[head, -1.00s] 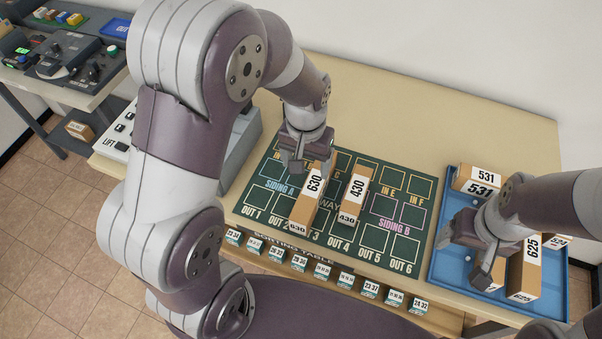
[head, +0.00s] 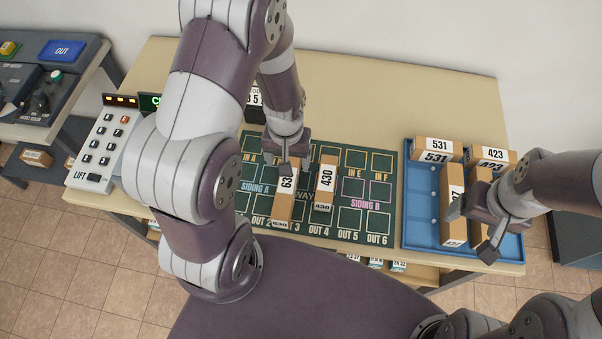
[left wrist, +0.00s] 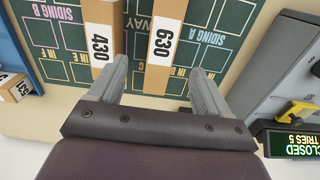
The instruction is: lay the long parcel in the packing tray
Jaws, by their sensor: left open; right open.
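The long brown parcel marked 630 (head: 283,205) lies lengthwise on the green sorting mat. My left gripper (head: 287,160) is open at its far end. In the left wrist view the fingers (left wrist: 158,68) stand either side of parcel 630 (left wrist: 164,45), with gaps beside it. The blue packing tray (head: 421,200) is at the right of the table. It holds parcels 531 (head: 437,149) and 423 (head: 492,155) at the back and two lengthwise parcels in front, partly hidden by my right gripper. My right gripper (head: 471,229) is open over the tray's front part.
A shorter parcel 430 (head: 326,186) lies just right of parcel 630 on the mat (head: 350,219). A lift keypad (head: 103,147) stands at the table's left. The tray's left strip is bare.

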